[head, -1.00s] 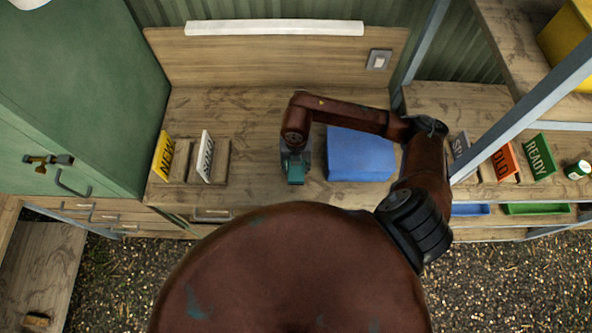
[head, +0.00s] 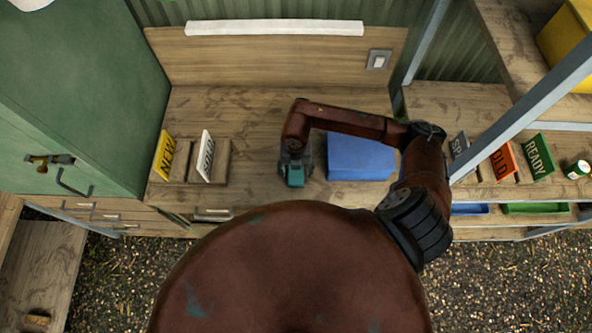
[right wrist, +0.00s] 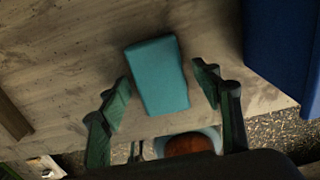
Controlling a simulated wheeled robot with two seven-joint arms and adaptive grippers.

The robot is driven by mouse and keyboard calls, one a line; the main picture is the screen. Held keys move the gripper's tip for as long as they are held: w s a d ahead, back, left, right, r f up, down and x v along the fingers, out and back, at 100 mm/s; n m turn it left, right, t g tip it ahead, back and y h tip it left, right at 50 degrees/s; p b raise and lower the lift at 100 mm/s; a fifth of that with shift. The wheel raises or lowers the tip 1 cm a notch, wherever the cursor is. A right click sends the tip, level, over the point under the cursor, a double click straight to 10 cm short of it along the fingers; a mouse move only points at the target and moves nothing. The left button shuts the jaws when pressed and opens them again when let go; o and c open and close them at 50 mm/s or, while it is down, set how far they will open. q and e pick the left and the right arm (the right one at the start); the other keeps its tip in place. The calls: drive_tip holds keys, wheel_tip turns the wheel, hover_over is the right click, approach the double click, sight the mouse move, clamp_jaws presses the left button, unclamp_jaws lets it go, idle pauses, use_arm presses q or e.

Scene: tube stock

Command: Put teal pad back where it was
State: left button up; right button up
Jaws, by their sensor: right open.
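The teal pad (head: 295,179) is a small block on the wooden bench, near its front edge and left of the blue box. In the right wrist view the teal pad (right wrist: 157,75) lies between the two spread fingers, with a gap showing on each side. My right gripper (head: 296,162) is over the pad and open, and hides part of it in the head view. The open fingers of the right gripper (right wrist: 161,80) also show in the right wrist view. My left gripper is not in view.
The blue box (head: 360,157) stands close to the right of the gripper. A yellow sign (head: 165,155) and a white sign (head: 206,156) stand on wooden holders to the left. A READY sign (head: 539,157) is on the right shelf. Bench between white sign and pad is clear.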

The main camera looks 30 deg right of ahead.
sight(296, 172)
drive_tip(key=shift+r, duration=0.25)
wheel_tip(296, 172, up, 12)
drive_tip(key=b, duration=0.1)
drive_tip(key=shift+f, duration=0.1)
idle(0.5)
